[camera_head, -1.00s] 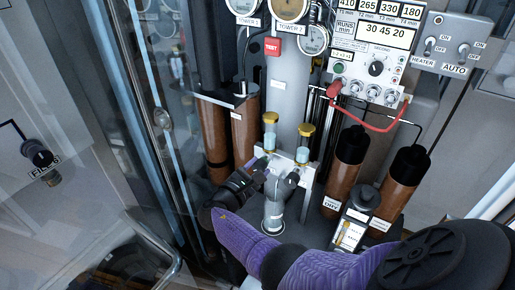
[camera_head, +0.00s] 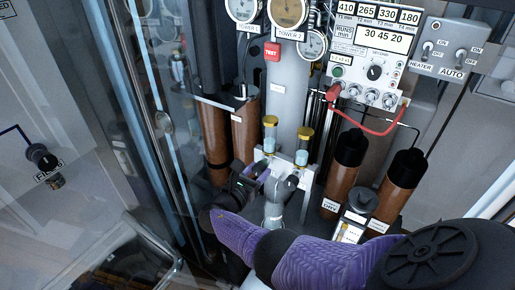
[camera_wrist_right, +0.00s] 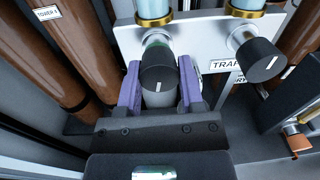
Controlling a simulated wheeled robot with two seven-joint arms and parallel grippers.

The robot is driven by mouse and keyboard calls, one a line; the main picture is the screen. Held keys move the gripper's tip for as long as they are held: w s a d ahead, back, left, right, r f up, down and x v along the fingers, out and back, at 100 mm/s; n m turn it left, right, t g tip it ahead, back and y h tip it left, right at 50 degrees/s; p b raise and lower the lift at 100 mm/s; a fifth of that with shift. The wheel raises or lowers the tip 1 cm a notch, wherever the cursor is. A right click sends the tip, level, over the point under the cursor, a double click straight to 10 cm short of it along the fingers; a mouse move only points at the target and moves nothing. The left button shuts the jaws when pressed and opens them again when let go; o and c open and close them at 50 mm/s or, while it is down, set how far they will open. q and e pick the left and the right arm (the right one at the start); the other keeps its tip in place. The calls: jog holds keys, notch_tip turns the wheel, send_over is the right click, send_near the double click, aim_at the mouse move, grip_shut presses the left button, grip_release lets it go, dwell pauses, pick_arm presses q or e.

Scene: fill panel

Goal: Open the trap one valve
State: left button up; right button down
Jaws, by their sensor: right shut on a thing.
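A pale trap panel (camera_head: 301,158) carries two glass trap bowls with gold caps, left (camera_head: 270,134) and right (camera_head: 304,146). In the right wrist view, a black knob (camera_wrist_right: 159,72) with a white mark sits on the panel's left side. A second black knob (camera_wrist_right: 258,62) with a white mark sits at its right. A label reading TRAP (camera_wrist_right: 226,65) is partly hidden. My right gripper (camera_wrist_right: 158,88) has purple fingers on both sides of the left knob and is shut on it. In the head view, my right gripper (camera_head: 258,170) hides that knob. My left gripper is not in view.
Brown cylinders stand left (camera_head: 214,140) and right (camera_head: 342,180) of the panel. A small bottle-like unit (camera_head: 353,215) stands at lower right. A glass door edge (camera_head: 160,125) runs along the left.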

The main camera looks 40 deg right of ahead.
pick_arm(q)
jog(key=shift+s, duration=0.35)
pick_arm(e)
jog(key=shift+f, duration=0.1)
jog(key=shift+c, duration=1.2)
grip_release()
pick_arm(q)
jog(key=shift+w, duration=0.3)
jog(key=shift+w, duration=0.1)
pick_arm(e)
jog(key=shift+a, duration=0.1)
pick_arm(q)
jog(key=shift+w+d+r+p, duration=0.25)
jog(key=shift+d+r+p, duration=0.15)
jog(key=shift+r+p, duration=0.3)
pick_arm(e)
jog(key=v, duration=0.9)
jog(key=shift+a, duration=0.4)
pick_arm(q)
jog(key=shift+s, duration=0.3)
pick_arm(e)
jog(key=shift+s, duration=0.1)
